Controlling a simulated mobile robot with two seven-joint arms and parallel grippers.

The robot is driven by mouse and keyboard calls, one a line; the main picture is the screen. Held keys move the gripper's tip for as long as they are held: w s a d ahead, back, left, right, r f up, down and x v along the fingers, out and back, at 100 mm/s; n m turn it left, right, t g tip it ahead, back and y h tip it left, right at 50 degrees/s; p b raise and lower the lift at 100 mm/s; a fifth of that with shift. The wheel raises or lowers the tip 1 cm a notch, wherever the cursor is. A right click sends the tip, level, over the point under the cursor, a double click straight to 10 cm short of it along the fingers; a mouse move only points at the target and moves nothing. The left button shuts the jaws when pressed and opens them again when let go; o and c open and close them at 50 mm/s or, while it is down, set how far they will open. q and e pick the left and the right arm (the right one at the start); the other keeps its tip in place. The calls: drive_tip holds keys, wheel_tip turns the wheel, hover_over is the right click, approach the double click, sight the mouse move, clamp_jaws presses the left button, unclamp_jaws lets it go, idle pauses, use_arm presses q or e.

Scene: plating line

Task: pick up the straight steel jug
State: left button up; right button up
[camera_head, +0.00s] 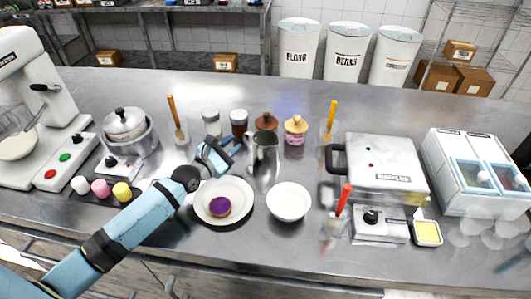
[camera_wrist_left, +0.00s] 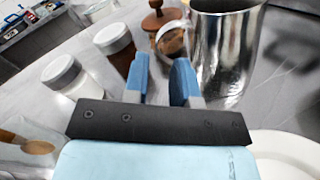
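The straight steel jug (camera_head: 265,163) stands upright on the steel counter, a shiny cylinder with its handle toward the left. In the left wrist view the jug (camera_wrist_left: 228,50) is at the upper right, its base partly behind my right-hand finger. My left gripper (camera_head: 224,154) is just left of the jug, low over the counter. In the left wrist view the left gripper's blue fingers (camera_wrist_left: 162,82) are apart, with nothing held between them. My right gripper is not in view.
A white plate (camera_head: 240,212) with a purple-topped item and a white bowl (camera_head: 289,202) sit in front of the jug. Jars with brown and tan lids (camera_head: 295,131) stand behind it. A steel pot (camera_head: 128,130) is left, a press machine (camera_head: 385,165) right.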

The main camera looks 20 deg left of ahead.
sight(246, 134)
use_arm(q)
drive_tip(key=shift+x, duration=3.15)
clamp_jaws()
